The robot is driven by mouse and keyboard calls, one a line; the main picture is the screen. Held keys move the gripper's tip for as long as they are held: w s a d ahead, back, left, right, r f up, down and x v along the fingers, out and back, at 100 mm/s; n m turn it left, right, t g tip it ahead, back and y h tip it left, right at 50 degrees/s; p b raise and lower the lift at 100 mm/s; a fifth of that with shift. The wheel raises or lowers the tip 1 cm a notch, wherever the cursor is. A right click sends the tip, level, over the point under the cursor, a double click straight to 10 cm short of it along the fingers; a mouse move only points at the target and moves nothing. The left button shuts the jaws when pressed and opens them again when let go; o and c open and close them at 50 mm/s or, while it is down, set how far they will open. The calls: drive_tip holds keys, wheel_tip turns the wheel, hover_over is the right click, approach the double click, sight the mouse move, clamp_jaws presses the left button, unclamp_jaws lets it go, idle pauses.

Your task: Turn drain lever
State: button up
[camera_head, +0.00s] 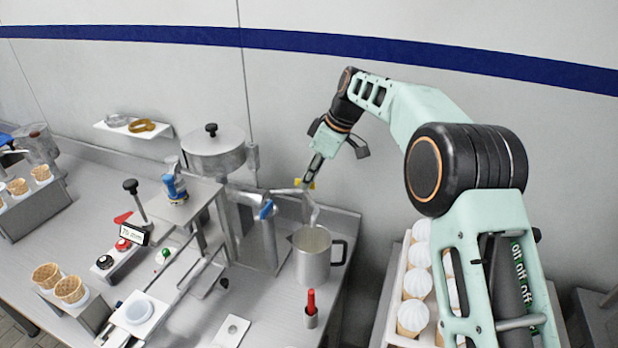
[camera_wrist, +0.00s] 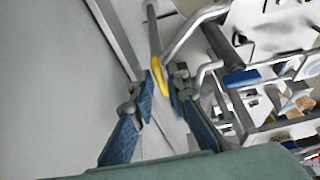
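A yellow lever handle (camera_wrist: 159,74) sits on a grey metal pipe. In the wrist view it lies between or just beyond the blue-padded fingertips of my gripper (camera_wrist: 163,92). The fingers stand apart with a gap around the yellow part, and I cannot tell whether either touches it. In the head view my gripper (camera_head: 309,178) points down at the pipe, and the yellow handle (camera_head: 311,184) shows only as a small patch beside the fingers. A blue lever handle (camera_head: 266,210) is on the pipework to the left; it also shows in the wrist view (camera_wrist: 243,78).
A steel pitcher (camera_head: 312,262) stands below the pipe outlet. A lidded steel vessel (camera_head: 214,158) is left of my gripper. A tray of white-topped cones (camera_head: 412,285) is at the lower right. The wall (camera_head: 300,90) is close behind my arm.

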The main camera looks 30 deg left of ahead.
clamp_jaws()
drive_tip(key=shift+b, duration=0.3)
drive_tip(key=m+t+b, duration=0.1)
drive_tip(key=m+b, duration=0.1)
drive_tip(key=m, duration=0.1)
drive_tip(key=shift+s+f, duration=0.1)
drive_tip(key=shift+s, duration=0.1)
drive_tip(key=m, duration=0.2)
drive_tip(key=m+t, duration=0.2)
drive_tip(key=m, duration=0.1)
drive_tip(key=shift+s+a+r+m+h+b, duration=0.2)
drive_tip(key=shift+s+m+h+b, duration=0.1)
drive_tip(key=shift+h+b, duration=0.1)
drive_tip(key=m, duration=0.2)
drive_tip(key=m+t+h+p, duration=0.1)
drive_tip(key=m, duration=0.1)
drive_tip(key=shift+a+t, duration=0.15)
drive_tip(key=shift+t, duration=0.15)
drive_tip(key=shift+s+a+m+h+p, duration=0.15)
drive_tip(key=shift+m+h+p, duration=0.45)
drive_tip(key=shift+m, duration=1.3)
drive_tip(key=shift+o, duration=2)
unclamp_jaws()
